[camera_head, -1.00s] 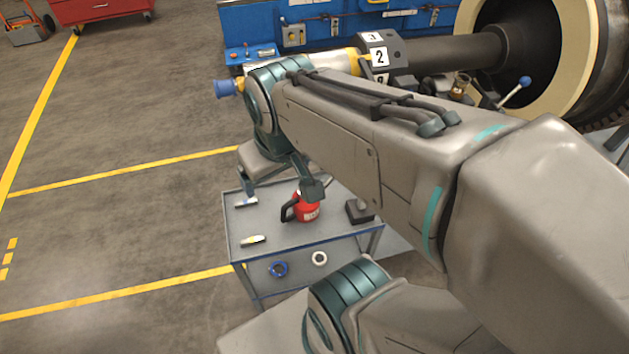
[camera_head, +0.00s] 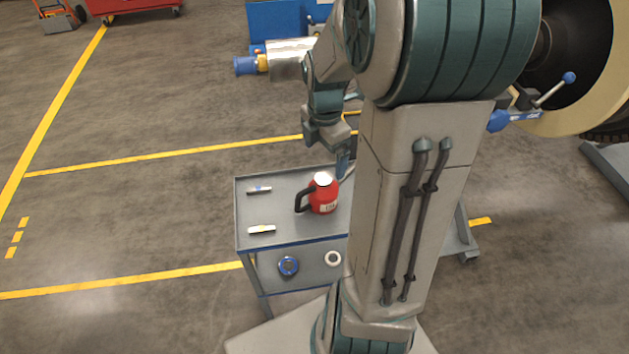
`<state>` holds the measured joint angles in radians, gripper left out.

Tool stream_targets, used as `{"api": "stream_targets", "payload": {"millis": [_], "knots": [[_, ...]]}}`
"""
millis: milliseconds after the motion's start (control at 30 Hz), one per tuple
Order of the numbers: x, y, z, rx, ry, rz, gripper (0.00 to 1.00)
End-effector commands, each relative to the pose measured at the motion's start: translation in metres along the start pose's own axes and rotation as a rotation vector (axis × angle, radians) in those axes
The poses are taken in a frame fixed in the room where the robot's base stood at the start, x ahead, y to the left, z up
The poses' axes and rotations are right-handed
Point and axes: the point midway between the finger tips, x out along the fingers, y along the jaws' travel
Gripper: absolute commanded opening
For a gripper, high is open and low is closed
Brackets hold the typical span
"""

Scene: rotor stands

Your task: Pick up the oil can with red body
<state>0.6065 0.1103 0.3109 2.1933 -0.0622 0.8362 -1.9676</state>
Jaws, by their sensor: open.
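The oil can with red body (camera_head: 323,199) stands upright on the top of the grey cart (camera_head: 285,205). It has a white top and a black handle on its left side. My gripper (camera_head: 338,160) is open and empty, just above and behind the can in the picture, slightly to its right. One finger points down near the can's top right; the other is hard to make out. I cannot tell how far the gripper is from the can. My arm hides the right part of the cart.
Two small tubes (camera_head: 259,190) (camera_head: 262,229) lie on the cart top left of the can. A blue ring (camera_head: 288,266) and a white ring (camera_head: 332,258) lie on the lower shelf. A large rotor (camera_head: 590,60) stands at the upper right. The floor left of the cart is clear.

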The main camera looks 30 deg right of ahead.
Motion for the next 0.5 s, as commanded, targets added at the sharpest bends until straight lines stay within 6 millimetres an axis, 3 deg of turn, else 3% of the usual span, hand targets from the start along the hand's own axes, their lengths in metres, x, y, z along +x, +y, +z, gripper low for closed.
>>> {"api": "stream_targets", "payload": {"millis": [267, 500], "knots": [[0.031, 0.002, 0.006, -0.089, 0.019, -0.01, 0.97], [0.079, 0.003, 0.005, -0.089, 0.018, -0.01, 0.97]]}}
